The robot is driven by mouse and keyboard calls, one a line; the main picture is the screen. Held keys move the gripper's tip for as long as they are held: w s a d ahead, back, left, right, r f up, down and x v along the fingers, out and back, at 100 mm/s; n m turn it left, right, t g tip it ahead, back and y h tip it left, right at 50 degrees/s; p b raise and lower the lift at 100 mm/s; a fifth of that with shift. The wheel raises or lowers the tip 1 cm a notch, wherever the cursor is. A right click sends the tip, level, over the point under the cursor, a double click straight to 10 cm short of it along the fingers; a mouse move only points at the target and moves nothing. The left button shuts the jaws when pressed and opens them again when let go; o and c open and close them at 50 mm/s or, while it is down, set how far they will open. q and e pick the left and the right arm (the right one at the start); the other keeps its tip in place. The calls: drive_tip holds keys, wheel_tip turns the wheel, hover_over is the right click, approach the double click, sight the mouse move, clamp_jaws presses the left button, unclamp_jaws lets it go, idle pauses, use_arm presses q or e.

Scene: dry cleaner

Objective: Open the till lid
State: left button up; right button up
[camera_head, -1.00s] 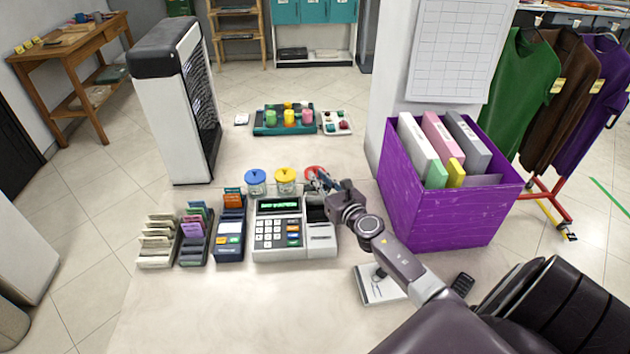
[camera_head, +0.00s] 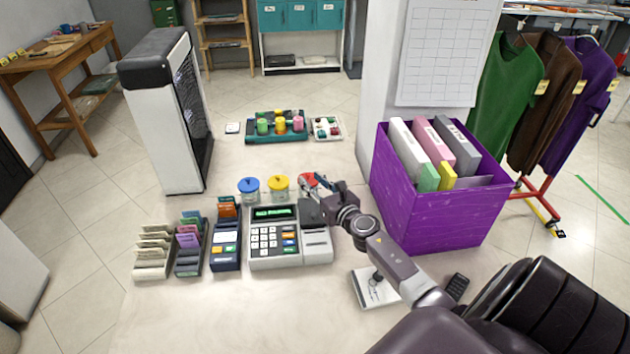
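The till (camera_head: 272,240) stands on the counter, with a lit green display, a keypad and a light printer part on its right side. The dark till lid (camera_head: 311,213) is at the back of that part; its angle is hard to tell. My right gripper (camera_head: 317,182) is just behind and above the lid, in front of the red-lidded jar (camera_head: 304,180). Its fingers are small and overlap the jar, so I cannot tell how far apart they are or whether they touch the lid. My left gripper is not in view.
Blue-lidded (camera_head: 249,189) and yellow-lidded (camera_head: 279,188) jars stand behind the till. A card terminal (camera_head: 226,248) and card racks (camera_head: 188,260) are left of it. A purple crate of binders (camera_head: 435,215) stands to the right.

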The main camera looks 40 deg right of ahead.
drive_tip(key=v, duration=1.2)
drive_tip(key=shift+f, duration=0.1)
idle(0.4)
